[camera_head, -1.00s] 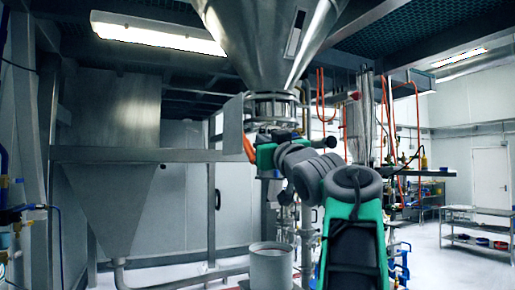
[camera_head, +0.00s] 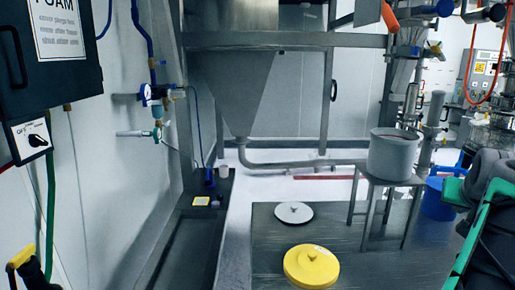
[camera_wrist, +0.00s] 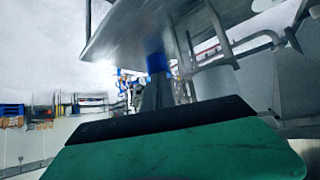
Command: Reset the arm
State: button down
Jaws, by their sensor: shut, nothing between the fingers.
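My gripper (camera_wrist: 157,84) shows in the wrist view as a dark grey wedge rising from the black edge of its green body. Its fingers are together and hold nothing. Blue and white shapes lie behind it, and it looks clear of them. In the head view only a green and grey part of my arm shows at the right edge; the gripper itself is outside that view.
A grey pot (camera_head: 393,155) stands on a metal stand. A yellow lid (camera_head: 311,268) and a white lid (camera_head: 294,212) lie on the dark platform (camera_head: 265,235). A blue bucket (camera_head: 437,200) is near my arm. A control box (camera_head: 45,60) hangs at the left.

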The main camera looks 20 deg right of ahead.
jog(key=s+a+f+n+g+y, duration=0.2)
jog(key=a+f+n+g+y, duration=0.3)
jog(key=a+f, duration=2.15)
jog(key=w+a+r+n+t+y, duration=0.1)
jog(key=a+n, duration=0.1)
jog(key=a, duration=0.7)
jog(key=w+a+r+n+t+y, duration=0.1)
jog(key=a+n, duration=0.2)
jog(key=a, duration=0.6)
jog(key=shift+w+y, duration=0.3)
